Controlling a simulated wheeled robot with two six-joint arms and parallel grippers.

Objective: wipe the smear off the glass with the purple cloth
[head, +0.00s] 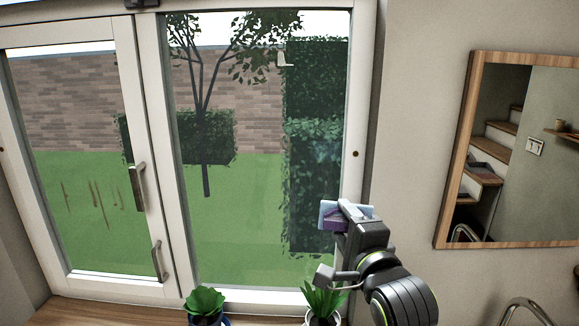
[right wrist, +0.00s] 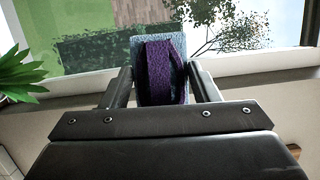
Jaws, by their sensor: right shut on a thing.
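The smear (head: 95,203) shows as several thin brown streaks low on the left glass pane (head: 60,235). My right gripper (head: 345,220) is in front of the right edge of the right pane and its white frame, well to the right of the smear. It is shut on the purple cloth (head: 331,223). In the right wrist view the purple cloth (right wrist: 161,75) is folded between the two fingers, with a pale blue-grey layer (right wrist: 144,42) behind it. I cannot tell whether the cloth touches the window. My left gripper is not in view.
Two potted plants, one on the left (head: 205,303) and one on the right (head: 323,300), stand on the wooden sill (head: 110,312) below the right pane. Metal handles (head: 136,187) stick out from the left window frame. A wood-framed mirror (head: 457,150) hangs at right.

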